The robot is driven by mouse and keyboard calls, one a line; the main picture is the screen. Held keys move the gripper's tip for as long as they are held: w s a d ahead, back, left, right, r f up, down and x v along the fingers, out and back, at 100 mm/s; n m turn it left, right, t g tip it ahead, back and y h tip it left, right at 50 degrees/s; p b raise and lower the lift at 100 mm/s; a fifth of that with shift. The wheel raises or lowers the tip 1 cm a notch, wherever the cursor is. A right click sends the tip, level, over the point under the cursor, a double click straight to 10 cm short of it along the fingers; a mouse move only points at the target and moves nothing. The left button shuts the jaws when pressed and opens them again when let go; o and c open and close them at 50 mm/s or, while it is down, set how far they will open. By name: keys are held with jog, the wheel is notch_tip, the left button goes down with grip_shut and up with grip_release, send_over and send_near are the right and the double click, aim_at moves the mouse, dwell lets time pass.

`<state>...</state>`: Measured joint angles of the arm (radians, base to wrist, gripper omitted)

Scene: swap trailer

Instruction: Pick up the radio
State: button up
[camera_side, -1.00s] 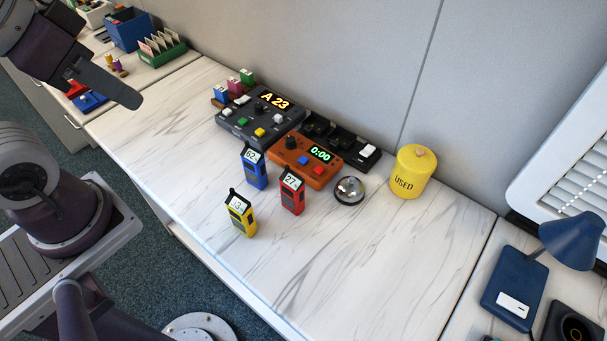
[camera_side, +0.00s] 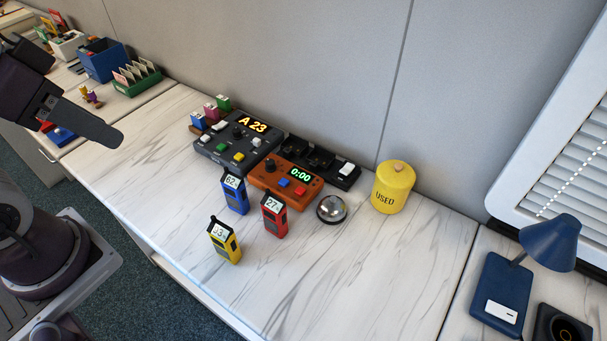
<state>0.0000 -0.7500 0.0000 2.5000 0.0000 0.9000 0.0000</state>
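Several small handheld radios with number screens stand on the white marbled counter: a blue radio (camera_side: 235,192), a red radio (camera_side: 274,216) and a yellow radio (camera_side: 225,241). The blue one is farthest back, the red one to its right, and the yellow one nearest the front edge. They stand apart from each other. My gripper (camera_side: 108,136) is at the upper left, a dark finger pointing down to the right, well away from the radios. Only one finger shows clearly, so its opening cannot be told. No object shows in it.
Behind the radios are a dark console (camera_side: 237,145), an orange timer (camera_side: 286,183) and a black dock (camera_side: 320,160). A silver bell (camera_side: 331,209) and a yellow "USED" canister (camera_side: 393,188) stand to the right. The front right of the counter (camera_side: 345,275) is clear.

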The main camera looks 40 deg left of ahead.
jog(key=o, duration=0.4)
jog(key=shift+o, duration=0.2)
jog(key=m+g, duration=0.4)
jog(key=m, duration=0.8)
send_over(275, 199)
jog(key=s+a, duration=0.3)
jog(key=a, duration=0.2)
notch_tip(275, 199, down, 12)
jog(key=w+d+f+m, duration=0.1)
jog(key=f+m, duration=0.1)
jog(key=f, duration=0.3)
jog(key=w+d+f+m+g, duration=0.1)
jog(key=d+f+m, duration=0.1)
jog(key=f, duration=0.3)
jog(key=w+d+f+m, duration=0.1)
jog(key=d+f+m, duration=0.1)
jog(key=f, duration=0.2)
jog(key=shift+f+g, duration=0.3)
jog(key=shift+f, duration=0.1)
jog(key=f, duration=0.7)
jog(key=shift+s+f, duration=0.25)
jog(key=shift+s, duration=0.05)
